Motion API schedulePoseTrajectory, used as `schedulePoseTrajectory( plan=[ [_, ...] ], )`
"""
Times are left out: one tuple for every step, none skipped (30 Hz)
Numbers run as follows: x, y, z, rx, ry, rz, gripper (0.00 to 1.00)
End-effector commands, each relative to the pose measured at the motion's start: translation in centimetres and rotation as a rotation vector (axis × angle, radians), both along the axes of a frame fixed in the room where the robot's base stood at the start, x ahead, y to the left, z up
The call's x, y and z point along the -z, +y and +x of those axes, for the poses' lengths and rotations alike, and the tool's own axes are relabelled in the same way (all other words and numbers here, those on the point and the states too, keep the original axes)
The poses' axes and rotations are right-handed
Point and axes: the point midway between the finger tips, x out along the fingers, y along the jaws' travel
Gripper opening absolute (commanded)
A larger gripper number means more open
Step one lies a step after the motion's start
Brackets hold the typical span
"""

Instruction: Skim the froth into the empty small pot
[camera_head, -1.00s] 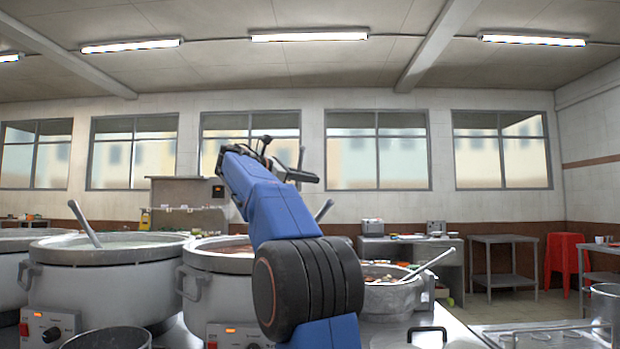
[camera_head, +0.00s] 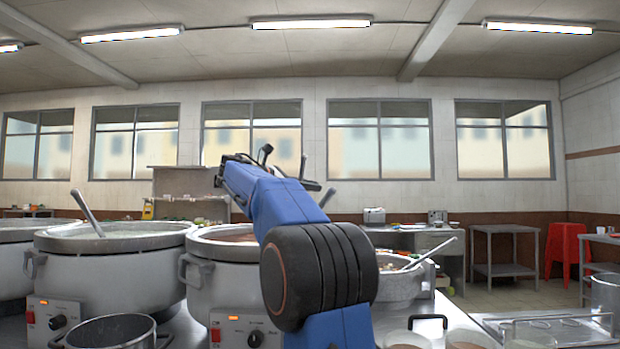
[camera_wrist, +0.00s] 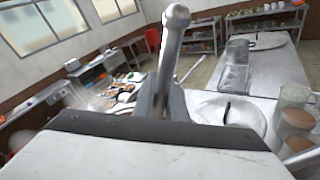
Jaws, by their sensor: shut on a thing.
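My gripper (camera_wrist: 166,104) is shut on a round metal handle (camera_wrist: 172,50), which rises through the middle of the wrist view. The tool's far end is out of sight. In the head view my blue arm hides most of the gripper. A small dark-grey pot (camera_head: 62,341) stands at the front left and looks empty. Behind it is a large pot (camera_head: 110,275) of pale liquid with a handle (camera_head: 86,212) leaning out. A second large pot (camera_head: 205,283) with reddish contents is partly behind my arm. I cannot make out froth.
A shallower pan (camera_head: 400,287) with a ladle (camera_head: 435,252) stands right of my arm. Several glass jars (camera_head: 470,338) stand at the front right. A steel table (camera_head: 495,232) and red stools (camera_head: 567,245) are at the back. Open floor lies between.

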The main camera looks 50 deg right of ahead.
Motion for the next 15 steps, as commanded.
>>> schedulePoseTrajectory(
  plan=[
    [0.2, 0.4, -0.7, 0.000, -0.022, -0.013, 0.00],
    [0.4, 0.6, -1.0, 0.000, -0.034, -0.020, 0.00],
    [0.7, 0.8, -1.4, 0.000, -0.049, -0.029, 0.00],
    [0.9, 1.0, -1.7, 0.000, -0.062, -0.036, 0.00],
    [1.2, 1.1, -2.0, 0.000, -0.074, -0.042, 0.00],
    [1.5, 1.3, -2.3, 0.000, -0.090, -0.052, 0.00],
    [1.7, 1.4, -2.6, 0.000, -0.103, -0.058, 0.00],
    [1.9, 1.6, -2.9, 0.000, -0.115, -0.065, 0.00],
    [2.2, 1.8, -3.2, 0.000, -0.131, -0.075, 0.00],
    [2.4, 2.0, -3.5, 0.000, -0.143, -0.082, 0.00],
    [2.6, 2.1, -3.8, 0.000, -0.156, -0.090, 0.00],
    [2.9, 2.3, -4.2, -0.001, -0.172, -0.097, 0.00],
    [3.1, 2.5, -4.4, -0.001, -0.183, -0.104, 0.00],
    [3.4, 2.6, -4.7, 0.000, -0.196, -0.111, 0.00],
    [3.6, 2.8, -5.1, 0.000, -0.213, -0.121, 0.00]
  ],
)
